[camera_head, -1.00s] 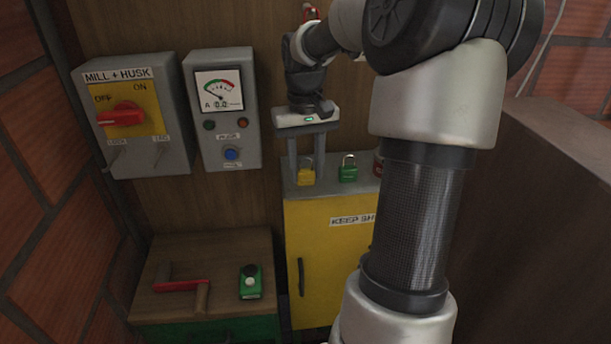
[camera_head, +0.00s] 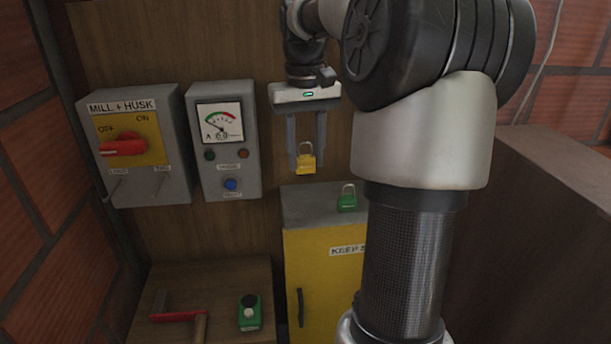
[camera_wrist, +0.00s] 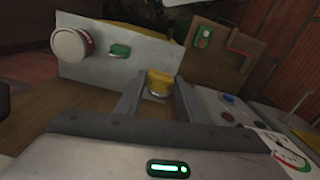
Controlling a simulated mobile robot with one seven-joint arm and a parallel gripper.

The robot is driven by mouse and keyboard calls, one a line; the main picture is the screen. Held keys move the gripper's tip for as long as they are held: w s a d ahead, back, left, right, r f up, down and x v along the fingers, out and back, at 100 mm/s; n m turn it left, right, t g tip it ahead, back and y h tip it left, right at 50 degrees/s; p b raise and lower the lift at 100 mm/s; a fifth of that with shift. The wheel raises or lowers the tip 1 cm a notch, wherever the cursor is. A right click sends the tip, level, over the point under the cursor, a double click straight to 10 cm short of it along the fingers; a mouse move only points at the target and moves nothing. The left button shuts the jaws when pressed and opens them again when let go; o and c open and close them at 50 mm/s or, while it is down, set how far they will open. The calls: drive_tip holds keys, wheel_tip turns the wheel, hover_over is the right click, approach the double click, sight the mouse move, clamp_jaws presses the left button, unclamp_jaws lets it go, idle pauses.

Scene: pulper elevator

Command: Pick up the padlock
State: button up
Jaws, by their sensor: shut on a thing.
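A yellow padlock (camera_head: 305,163) with a metal shackle hangs upright between the fingers of my gripper (camera_head: 306,160), above the grey top of the yellow cabinet. My gripper is shut on it and points down. The yellow padlock also shows between the fingers in the wrist view (camera_wrist: 160,82). A green padlock (camera_head: 347,200) stands on the cabinet top to the right. It also shows in the wrist view (camera_wrist: 119,50).
The yellow cabinet (camera_head: 308,270) has a grey top (camera_head: 310,205). A red-and-white round thing (camera_wrist: 71,44) lies on it. The MILL + HUSK switch box (camera_head: 135,150) and meter box (camera_head: 223,140) are left of my gripper. A wooden bench (camera_head: 220,275) with a red-handled crank and green button box (camera_head: 249,313) is below.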

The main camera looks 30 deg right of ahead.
sight(305, 142)
wheel_tip(305, 142, up, 17)
drive_tip(key=p, duration=0.3)
drive_tip(key=shift+f, duration=0.1)
idle(0.5)
